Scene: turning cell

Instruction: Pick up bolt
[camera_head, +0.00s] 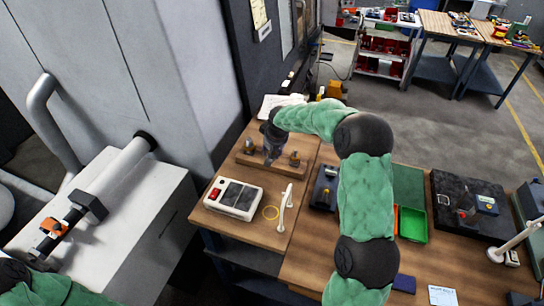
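My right arm reaches up through the middle of the view, and its dark gripper (271,155) points down over a wooden block (270,166) on the left table. The gripper is small and dark here, so I cannot tell whether its fingers are open or shut, or whether they touch anything. One small metal piece (249,147) stands on the block left of the gripper, and another brass-coloured piece (294,158) stands right of it. I cannot tell whether either is the bolt. Part of my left arm shows at the bottom left corner; its gripper is outside the view.
A grey machine wall (190,60) rises at left.

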